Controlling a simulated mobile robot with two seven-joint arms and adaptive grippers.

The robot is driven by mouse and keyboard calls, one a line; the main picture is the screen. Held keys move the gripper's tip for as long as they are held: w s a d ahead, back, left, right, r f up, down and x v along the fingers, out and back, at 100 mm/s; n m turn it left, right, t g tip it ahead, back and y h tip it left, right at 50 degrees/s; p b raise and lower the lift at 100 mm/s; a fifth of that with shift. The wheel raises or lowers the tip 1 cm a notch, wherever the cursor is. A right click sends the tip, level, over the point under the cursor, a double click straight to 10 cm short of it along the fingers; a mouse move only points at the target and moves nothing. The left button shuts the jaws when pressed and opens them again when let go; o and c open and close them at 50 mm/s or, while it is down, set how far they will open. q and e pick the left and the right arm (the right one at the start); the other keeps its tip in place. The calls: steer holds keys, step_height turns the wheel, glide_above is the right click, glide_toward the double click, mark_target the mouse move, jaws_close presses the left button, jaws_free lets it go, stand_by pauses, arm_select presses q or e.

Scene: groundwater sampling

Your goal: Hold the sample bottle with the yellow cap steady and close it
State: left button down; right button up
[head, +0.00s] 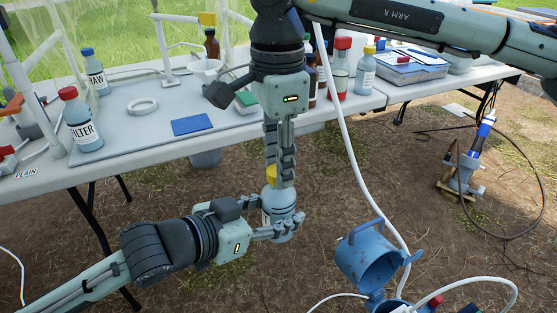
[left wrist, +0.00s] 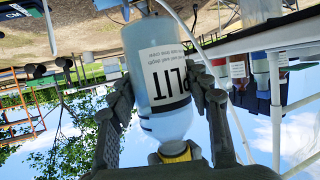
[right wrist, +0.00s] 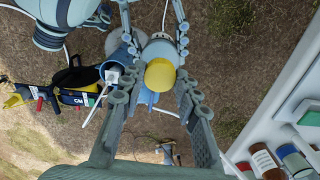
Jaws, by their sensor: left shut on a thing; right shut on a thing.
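The sample bottle (head: 283,199) is pale, with a yellow cap (head: 271,172). It is held in the air in front of the table. My left gripper (head: 288,226) comes in from the left and is shut around the bottle's body. In the left wrist view the bottle (left wrist: 158,65) has a "SPLIT" label and sits between the fingers, with the cap (left wrist: 177,153) at its neck end. My right gripper (head: 281,178) points down from above and is shut on the cap. In the right wrist view the cap (right wrist: 160,74) lies between its fingers. I cannot tell whether the cap is fully seated.
The white table (head: 225,140) stands behind, with a RAW bottle (head: 95,75), a FILTER bottle (head: 78,122), a white ring (head: 142,105) and a blue pad (head: 193,124). A white hose (head: 352,150) hangs right of my grippers. A blue container (head: 370,258) is at lower right.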

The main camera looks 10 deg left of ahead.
steer(key=m, duration=1.4)
steer(key=shift+m, duration=0.4)
steer(key=o, duration=0.7)
steer(key=shift+r, duration=2.25)
steer(key=shift+c, duration=0.5)
